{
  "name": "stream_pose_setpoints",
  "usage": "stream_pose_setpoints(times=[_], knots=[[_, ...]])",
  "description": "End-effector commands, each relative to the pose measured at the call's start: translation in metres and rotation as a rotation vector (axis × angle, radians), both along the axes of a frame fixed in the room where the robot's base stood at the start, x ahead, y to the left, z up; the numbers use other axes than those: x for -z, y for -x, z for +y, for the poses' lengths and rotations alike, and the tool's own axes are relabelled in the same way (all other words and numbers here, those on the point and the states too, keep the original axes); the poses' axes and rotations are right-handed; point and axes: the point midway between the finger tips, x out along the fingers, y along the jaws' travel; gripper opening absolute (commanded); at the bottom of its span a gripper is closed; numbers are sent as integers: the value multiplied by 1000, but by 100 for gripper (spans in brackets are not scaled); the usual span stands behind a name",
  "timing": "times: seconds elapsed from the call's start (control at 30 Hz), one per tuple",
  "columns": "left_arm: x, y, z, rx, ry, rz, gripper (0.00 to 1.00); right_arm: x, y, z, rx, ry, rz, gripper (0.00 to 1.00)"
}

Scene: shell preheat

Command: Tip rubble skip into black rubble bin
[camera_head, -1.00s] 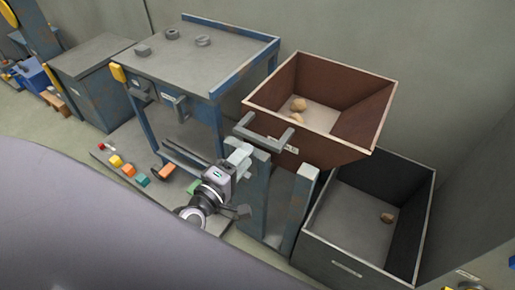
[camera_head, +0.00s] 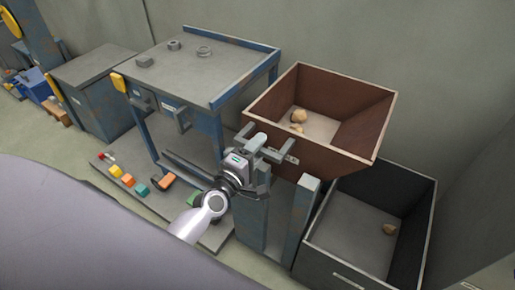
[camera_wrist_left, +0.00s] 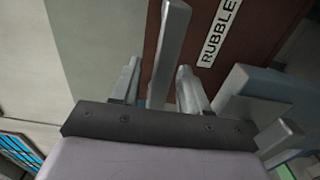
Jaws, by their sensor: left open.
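The rubble skip (camera_head: 325,157) is a rust-brown open box, upright on blue-grey posts, with a few tan lumps (camera_head: 299,115) inside. Its grey handle (camera_head: 275,154) sticks out from the front wall. My left gripper (camera_head: 258,147) is at this handle, open. In the left wrist view the handle bar (camera_wrist_left: 167,45) stands between the two open fingers (camera_wrist_left: 158,75), beside the skip's "RUBBLE" label (camera_wrist_left: 219,32). I cannot tell whether the fingers touch it. The black rubble bin (camera_head: 318,262) stands on the floor below and right of the skip, with one tan lump (camera_head: 389,230) in it.
A blue-framed grey table (camera_head: 215,70) stands left of the skip, with small metal parts on top. A low platform (camera_head: 150,200) holds several coloured blocks. A grey cabinet (camera_head: 95,85) is further left. The wall is close behind the skip and bin.

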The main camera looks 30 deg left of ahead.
Motion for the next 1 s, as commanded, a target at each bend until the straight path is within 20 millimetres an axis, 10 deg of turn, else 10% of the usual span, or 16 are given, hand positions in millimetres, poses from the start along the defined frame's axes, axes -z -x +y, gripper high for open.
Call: stream_pose_setpoints(times=[0.1, 0.27, 1.0], knots=[[0, 0, 0, 0, 0, 0, 45, 0, 0, 0, 1, -1, 1, 43], [0, 0, 0, 0, 0, 0, 0, 0, 0, 0, 1, -1, 1, 43], [-10, 1, -7, 4, -50, -8, 0, -6, 2, -1, 0, 6, 2, 43]])
